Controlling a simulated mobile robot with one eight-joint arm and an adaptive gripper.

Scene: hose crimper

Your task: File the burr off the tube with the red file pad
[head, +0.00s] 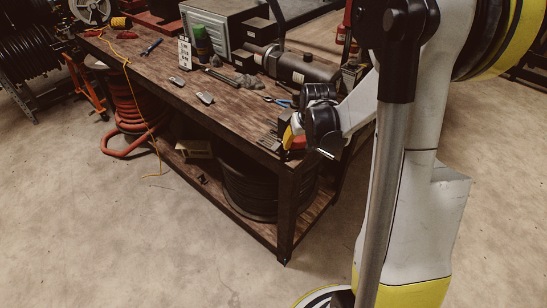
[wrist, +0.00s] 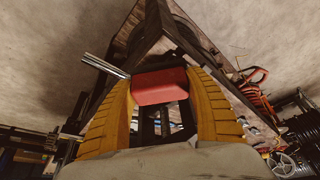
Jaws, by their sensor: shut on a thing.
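My gripper (wrist: 160,82) has two ribbed yellow fingers and is shut on the red file pad (wrist: 158,88), a red block between the fingertips. In the head view my gripper (head: 293,137) is at the near right corner of the workbench, with a little of the red pad (head: 297,143) showing. A thin silver tube (wrist: 103,65) appears left of the pad in the wrist view. Its right end lies close to the pad's upper left corner; I cannot tell whether they touch. The burr is too small to make out.
The wooden workbench (head: 150,82) holds a grey box-like machine (head: 222,30), a dark cylinder (head: 303,68), a green spray can (head: 202,42) and scattered tools. A black hose coil (head: 245,190) lies on its lower shelf. The concrete floor in front is clear.

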